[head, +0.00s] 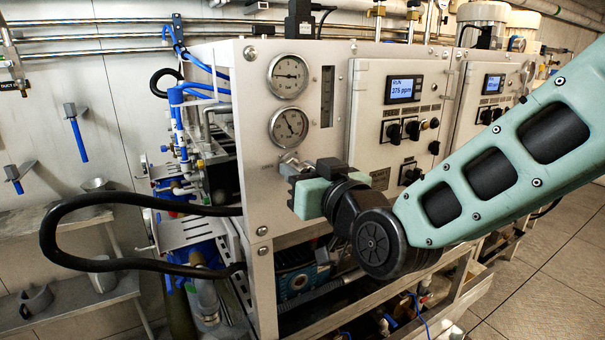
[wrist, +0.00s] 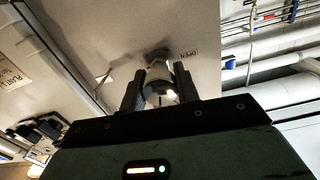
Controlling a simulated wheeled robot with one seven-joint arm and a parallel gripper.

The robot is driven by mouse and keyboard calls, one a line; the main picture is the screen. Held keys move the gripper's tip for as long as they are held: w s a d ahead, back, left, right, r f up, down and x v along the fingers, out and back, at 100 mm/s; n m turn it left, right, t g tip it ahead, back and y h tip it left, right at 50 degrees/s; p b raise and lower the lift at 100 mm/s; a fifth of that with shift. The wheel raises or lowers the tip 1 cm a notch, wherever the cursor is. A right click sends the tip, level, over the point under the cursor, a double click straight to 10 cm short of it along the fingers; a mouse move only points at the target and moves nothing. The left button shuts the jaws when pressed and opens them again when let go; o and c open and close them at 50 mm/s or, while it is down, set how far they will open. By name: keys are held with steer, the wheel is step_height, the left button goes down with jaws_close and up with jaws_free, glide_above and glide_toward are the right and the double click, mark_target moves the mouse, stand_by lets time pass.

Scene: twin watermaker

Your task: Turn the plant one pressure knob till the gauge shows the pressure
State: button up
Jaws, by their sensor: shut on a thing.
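The plant one panel (head: 250,110) is the near light-grey cabinet face. Two round gauges are on it, an upper gauge (head: 288,76) and a lower gauge (head: 288,127); their scales are too small to read. My gripper (head: 286,167) is at the panel just below the lower gauge. In the wrist view my gripper (wrist: 160,88) has its two dark fingers on either side of the pale metal pressure knob (wrist: 160,98), shut on it. A label reading "OPEN" (wrist: 188,54) is beside the knob. In the head view my gripper hides most of the knob.
A control box with a lit display (head: 403,89) reading about 275 ppm and several black switches is right of the gauges. A second similar display (head: 493,84) is farther right. A black hose (head: 60,235) loops out at the left. Open floor (head: 550,285) is at the lower right.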

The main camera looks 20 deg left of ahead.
steer(key=shift+f+m+b, duration=0.1)
steer(key=shift+m+b, duration=0.2)
steer(key=m+b, duration=0.4)
steer(key=b, duration=0.1)
steer(key=shift+f+m+b, duration=0.15)
steer(key=shift+m+b, duration=0.15)
steer(key=shift+b, duration=0.05)
steer(key=m+b, duration=0.3)
steer(key=m, duration=0.1)
steer(key=shift+w+b, duration=0.1)
steer(key=shift+b, duration=0.2)
steer(key=shift+m+b, duration=0.6)
steer(key=shift+m, duration=0.2)
steer(key=shift+r, duration=0.25)
steer(key=o, duration=1)
steer(key=shift+d, duration=0.1)
